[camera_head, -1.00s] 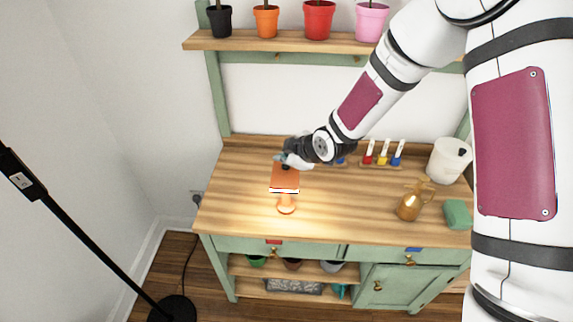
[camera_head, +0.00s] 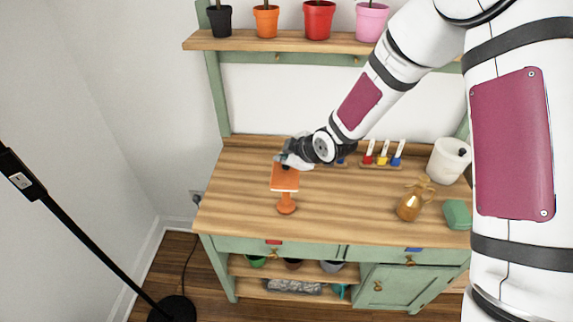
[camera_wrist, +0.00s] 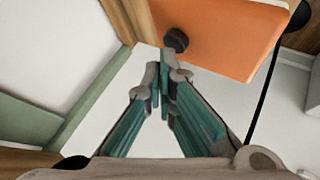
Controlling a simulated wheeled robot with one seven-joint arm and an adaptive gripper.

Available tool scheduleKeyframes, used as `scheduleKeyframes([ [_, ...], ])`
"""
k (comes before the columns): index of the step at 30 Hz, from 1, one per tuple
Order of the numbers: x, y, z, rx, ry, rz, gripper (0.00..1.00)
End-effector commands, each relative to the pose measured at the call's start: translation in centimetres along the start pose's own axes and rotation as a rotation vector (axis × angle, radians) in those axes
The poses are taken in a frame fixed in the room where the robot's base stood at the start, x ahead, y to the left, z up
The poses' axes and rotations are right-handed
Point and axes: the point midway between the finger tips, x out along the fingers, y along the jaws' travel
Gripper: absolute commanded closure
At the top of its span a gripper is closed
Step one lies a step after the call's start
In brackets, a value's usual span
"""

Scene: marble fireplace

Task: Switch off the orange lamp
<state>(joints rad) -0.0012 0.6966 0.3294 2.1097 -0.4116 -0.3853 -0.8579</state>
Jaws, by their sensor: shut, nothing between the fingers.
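The orange lamp (camera_head: 285,180) stands on the left part of the wooden bench top, and its shade is unlit. In the wrist view the orange shade (camera_wrist: 225,32) fills the upper right, with a dark round knob (camera_wrist: 176,40) on its face. My gripper (camera_head: 286,159) is at the back upper edge of the shade. In the wrist view my gripper (camera_wrist: 164,72) is shut and empty, its fingertips just below the knob. I cannot tell whether they touch the knob.
The bench top (camera_head: 340,215) is clear in front. Flower pots stand on the shelf (camera_head: 290,41) above. A black floor stand (camera_head: 80,235) is at left.

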Motion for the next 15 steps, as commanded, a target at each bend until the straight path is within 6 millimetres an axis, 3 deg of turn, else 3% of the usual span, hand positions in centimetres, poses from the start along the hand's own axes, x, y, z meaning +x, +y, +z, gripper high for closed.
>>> scheduleKeyframes([
  [8, -0.1, 0.1, -0.1, 0.001, 0.0, 0.001, 1.0],
  [15, -1.6, 1.1, -1.1, -0.001, 0.001, 0.002, 1.0],
])
